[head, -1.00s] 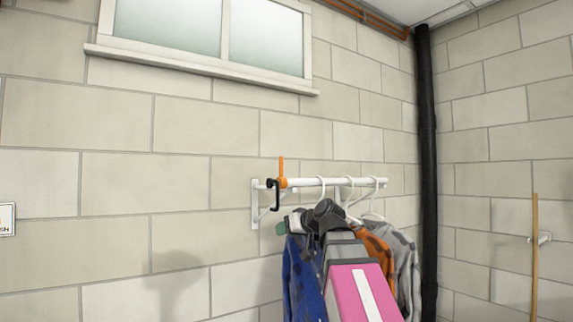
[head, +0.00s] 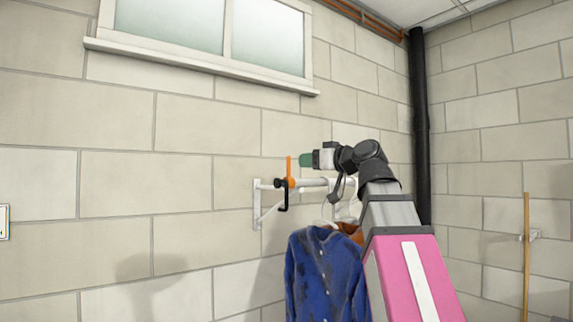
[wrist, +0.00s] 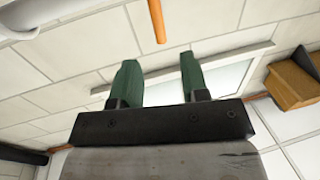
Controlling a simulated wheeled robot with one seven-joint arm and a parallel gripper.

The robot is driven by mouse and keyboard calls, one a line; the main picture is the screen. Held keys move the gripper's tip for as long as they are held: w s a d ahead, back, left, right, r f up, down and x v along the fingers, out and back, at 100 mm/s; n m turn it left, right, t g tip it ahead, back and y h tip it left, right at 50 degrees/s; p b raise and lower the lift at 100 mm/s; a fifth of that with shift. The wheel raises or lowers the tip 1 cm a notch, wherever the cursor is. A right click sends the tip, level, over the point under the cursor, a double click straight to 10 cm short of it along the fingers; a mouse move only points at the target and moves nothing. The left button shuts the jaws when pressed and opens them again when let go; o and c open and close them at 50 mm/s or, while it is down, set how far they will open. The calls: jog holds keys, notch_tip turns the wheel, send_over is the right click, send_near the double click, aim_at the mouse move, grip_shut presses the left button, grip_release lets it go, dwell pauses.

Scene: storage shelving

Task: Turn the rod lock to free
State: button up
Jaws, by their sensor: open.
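The rod lock (head: 289,172) is an orange lever standing upright at the left end of the white clothes rod (head: 313,183), with a black hook beside it. In the wrist view the orange lever (wrist: 158,20) shows at the top, beyond and between the fingertips. My gripper (head: 304,160) is just right of the lever, above the rod, in the head view. Its green fingers (wrist: 157,80) are apart with nothing between them. A small gap seems to lie between the fingertips and the lever.
A blue stained jacket (head: 325,272) hangs from the rod, with other garments mostly hidden behind my arm. A black pipe (head: 420,130) runs down the corner at right. A window (head: 200,30) is above.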

aim_at(290, 162)
jog(key=x, duration=1)
jog(key=shift+w+a+f, duration=0.1)
jog(key=shift+w+a, duration=0.05)
jog(key=shift+a, duration=0.05)
grip_shut()
